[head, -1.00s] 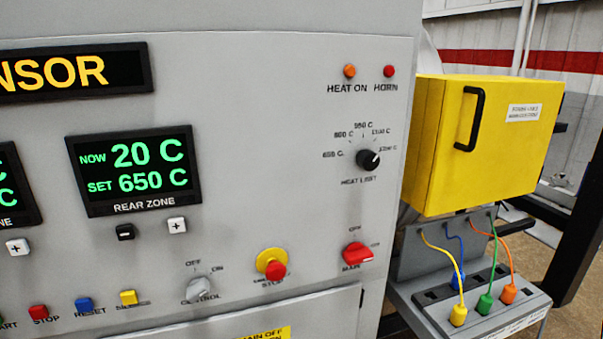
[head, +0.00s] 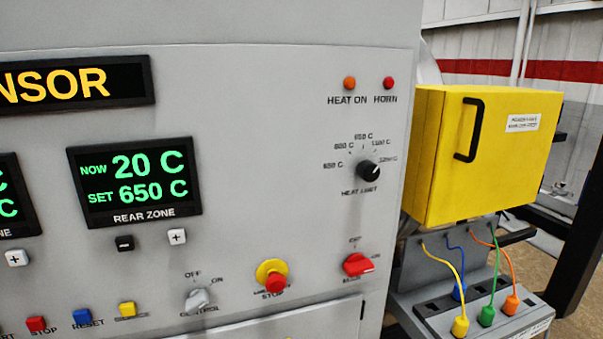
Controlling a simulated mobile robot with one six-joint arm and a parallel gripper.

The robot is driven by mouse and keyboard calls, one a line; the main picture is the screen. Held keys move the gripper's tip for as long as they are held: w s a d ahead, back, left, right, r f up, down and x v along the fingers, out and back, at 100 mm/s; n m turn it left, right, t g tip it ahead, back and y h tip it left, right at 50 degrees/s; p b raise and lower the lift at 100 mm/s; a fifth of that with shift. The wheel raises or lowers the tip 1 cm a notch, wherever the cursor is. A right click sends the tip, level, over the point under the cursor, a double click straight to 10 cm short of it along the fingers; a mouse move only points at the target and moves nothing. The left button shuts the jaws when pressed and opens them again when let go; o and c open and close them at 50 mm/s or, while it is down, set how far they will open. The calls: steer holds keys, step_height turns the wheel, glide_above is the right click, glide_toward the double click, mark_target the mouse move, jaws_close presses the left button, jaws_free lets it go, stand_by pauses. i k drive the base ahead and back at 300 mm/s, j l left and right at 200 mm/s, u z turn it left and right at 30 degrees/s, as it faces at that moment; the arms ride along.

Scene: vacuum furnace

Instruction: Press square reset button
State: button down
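The yellow button's label is too blurred to read. Nothing touches or covers the blue button. My gripper is not in view.
The control knob (head: 198,299), red emergency stop (head: 274,282) and red main switch (head: 358,264) stick out to the right of the buttons. The rear zone display (head: 134,182) is above. A yellow box (head: 480,155) and plugged cables stand right of the panel.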

mark_target(81, 318)
steer(key=k+j+z, duration=0.1)
steer(key=j, duration=0.25)
steer(key=k+j+z, duration=0.1)
steer(key=j, duration=0.3)
steer(key=k+j, duration=0.1)
steer(key=j, duration=0.25)
steer(key=k+j+z, duration=0.15)
steer(key=j, duration=0.2)
steer(key=k+j+z, duration=0.1)
steer(key=j, duration=0.25)
